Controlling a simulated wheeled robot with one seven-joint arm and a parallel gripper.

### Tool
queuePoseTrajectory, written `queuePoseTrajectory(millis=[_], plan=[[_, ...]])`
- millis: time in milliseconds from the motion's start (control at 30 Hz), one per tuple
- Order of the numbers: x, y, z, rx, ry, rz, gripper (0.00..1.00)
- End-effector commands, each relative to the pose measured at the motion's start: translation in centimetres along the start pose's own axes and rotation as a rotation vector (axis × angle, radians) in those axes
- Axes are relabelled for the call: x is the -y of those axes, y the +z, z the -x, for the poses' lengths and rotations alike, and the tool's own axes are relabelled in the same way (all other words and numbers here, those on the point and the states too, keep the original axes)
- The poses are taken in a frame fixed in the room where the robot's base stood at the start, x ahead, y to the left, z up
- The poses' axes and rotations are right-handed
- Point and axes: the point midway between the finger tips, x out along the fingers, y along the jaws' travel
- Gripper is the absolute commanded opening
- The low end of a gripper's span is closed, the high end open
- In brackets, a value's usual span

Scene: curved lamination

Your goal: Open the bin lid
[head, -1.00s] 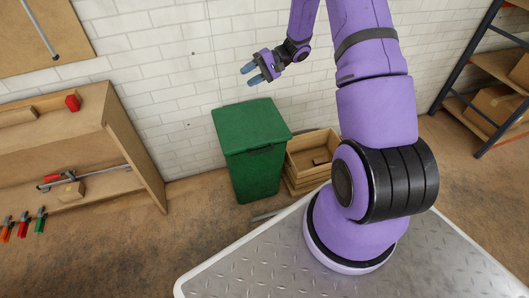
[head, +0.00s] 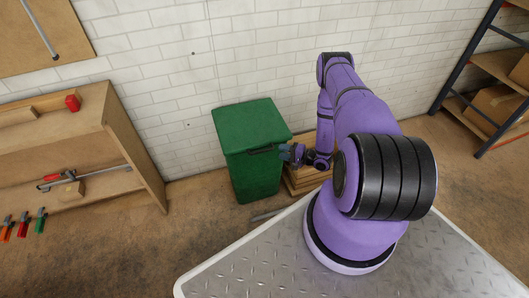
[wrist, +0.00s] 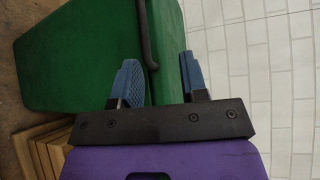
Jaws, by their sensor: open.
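The green bin (head: 256,176) stands against the white brick wall, and its green lid (head: 250,124) is closed. My gripper (head: 287,152) is at the bin's right front edge, close to the lid's front rim. In the wrist view, my gripper (wrist: 160,82) is open, with two blue fingers apart. The bin body (wrist: 75,60) lies to the left there and the lid (wrist: 165,35) reaches up between the fingers' line. A dark handle (wrist: 145,35) on the lid's front edge ends just beyond the fingers. I cannot tell whether a finger touches the lid.
A wooden crate (head: 304,180) stands right of the bin, partly behind my arm. A wooden shelf unit (head: 130,150) is at the left, and a metal rack (head: 470,75) at the right.

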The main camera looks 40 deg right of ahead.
Motion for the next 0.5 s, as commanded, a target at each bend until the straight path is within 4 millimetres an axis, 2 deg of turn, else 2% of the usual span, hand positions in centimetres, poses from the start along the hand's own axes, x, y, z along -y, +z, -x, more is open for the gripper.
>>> queuePoseTrajectory(millis=[33,100,233,367,500], plan=[[-1.1,0.2,0.4,-0.019,-0.002,-0.001,0.4],[-2.0,0.3,0.8,-0.039,-0.004,0.0,0.4],[-2.6,0.3,0.6,-0.051,-0.005,0.004,0.4],[-2.6,0.3,-0.9,-0.05,-0.005,0.005,0.4],[-2.6,0.2,-3.3,-0.048,-0.005,0.005,0.4]])
